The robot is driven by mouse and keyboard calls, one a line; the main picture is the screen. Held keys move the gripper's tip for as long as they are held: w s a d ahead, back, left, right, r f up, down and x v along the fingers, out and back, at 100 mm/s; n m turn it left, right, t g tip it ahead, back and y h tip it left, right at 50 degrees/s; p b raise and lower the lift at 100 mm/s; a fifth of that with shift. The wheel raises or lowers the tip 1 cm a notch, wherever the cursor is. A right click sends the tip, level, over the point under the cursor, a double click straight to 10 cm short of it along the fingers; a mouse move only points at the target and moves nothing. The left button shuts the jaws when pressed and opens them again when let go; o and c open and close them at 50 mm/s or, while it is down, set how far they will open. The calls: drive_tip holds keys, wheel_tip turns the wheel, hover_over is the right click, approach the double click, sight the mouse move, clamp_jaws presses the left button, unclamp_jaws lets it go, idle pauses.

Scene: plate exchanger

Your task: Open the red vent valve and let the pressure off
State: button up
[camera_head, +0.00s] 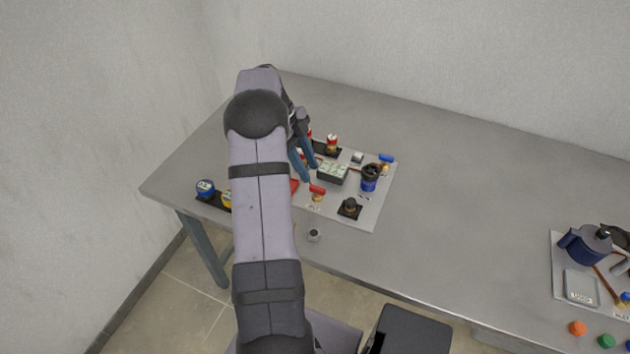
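A small valve with a red handle (317,189) on a brass body stands near the front of a light grey board (368,218) on the table. I take it to be the red vent valve. My gripper (311,174) points down over the board, just behind and left of the red handle. Its two blue-grey fingers show a gap between them and nothing is seen held. Whether a fingertip touches anything is too small to tell. Another red piece (294,186) is partly hidden behind my arm.
On the board are a block with pale top parts (332,173), a dark blue cup-like part (370,178), a blue-handled valve (386,158), a red-and-white part (332,143) and a black knob (350,208). Blue and yellow items (205,188) sit left. The table's middle is clear.

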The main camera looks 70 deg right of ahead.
sight(317, 187)
drive_tip(key=shift+p+x, duration=1.15)
drive_tip(key=shift+x, duration=1.95)
clamp_jaws()
